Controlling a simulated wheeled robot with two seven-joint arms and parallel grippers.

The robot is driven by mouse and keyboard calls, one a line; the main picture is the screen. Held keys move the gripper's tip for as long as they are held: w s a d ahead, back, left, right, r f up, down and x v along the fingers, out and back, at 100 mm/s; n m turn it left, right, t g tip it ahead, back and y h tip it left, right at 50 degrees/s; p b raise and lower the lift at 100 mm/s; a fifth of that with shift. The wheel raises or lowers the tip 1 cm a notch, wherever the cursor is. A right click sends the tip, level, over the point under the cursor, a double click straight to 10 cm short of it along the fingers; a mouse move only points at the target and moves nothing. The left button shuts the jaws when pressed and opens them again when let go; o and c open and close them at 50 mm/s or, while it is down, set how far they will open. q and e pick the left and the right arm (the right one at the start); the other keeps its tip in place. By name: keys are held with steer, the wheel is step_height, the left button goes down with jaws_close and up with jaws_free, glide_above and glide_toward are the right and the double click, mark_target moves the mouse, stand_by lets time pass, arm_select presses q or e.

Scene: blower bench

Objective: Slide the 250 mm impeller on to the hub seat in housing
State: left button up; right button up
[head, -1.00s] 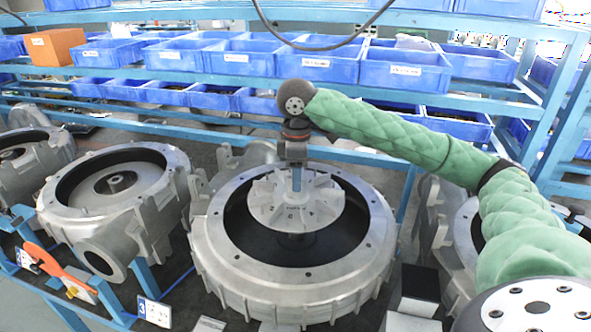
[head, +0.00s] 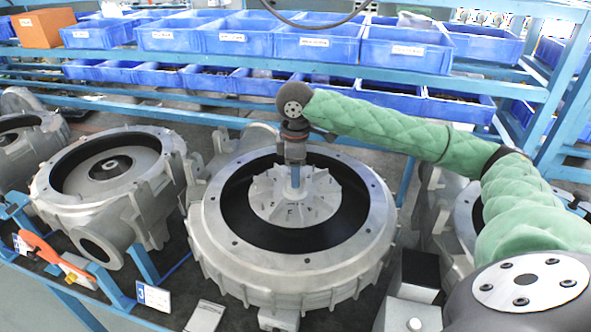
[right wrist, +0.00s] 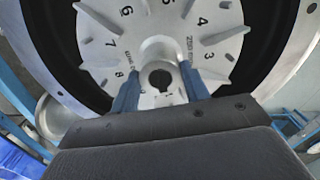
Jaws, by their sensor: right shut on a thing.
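The impeller (head: 318,196) is a silver bladed disc with numbers on its face. It sits low inside the open round housing (head: 225,248), near the middle of its dark bore. My right gripper (head: 295,177) reaches down from above, shut on the impeller's central hub. In the right wrist view two blue fingers (right wrist: 160,90) stand on either side of the impeller's hub (right wrist: 160,50), which has a keyed bore. The hub seat is hidden under the impeller, so I cannot tell whether the impeller touches it. My left gripper is not in view.
Another open housing (head: 60,207) stands to the left, and a further one shows at the right behind my arm. An orange-handled tool (head: 40,247) lies at the front left. Blue bins (head: 317,42) fill the racks behind. A dark box (head: 418,275) stands at the front right.

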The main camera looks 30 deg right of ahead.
steer(key=shift+w+f, duration=0.1)
steer(key=shift+f, duration=2.2)
steer(key=shift+f+b, duration=0.3)
steer(key=shift+f, duration=1.85)
steer(key=shift+p, duration=0.35)
steer(key=shift+f, duration=0.4)
stand_by(2.5)
steer(key=shift+r, duration=0.25)
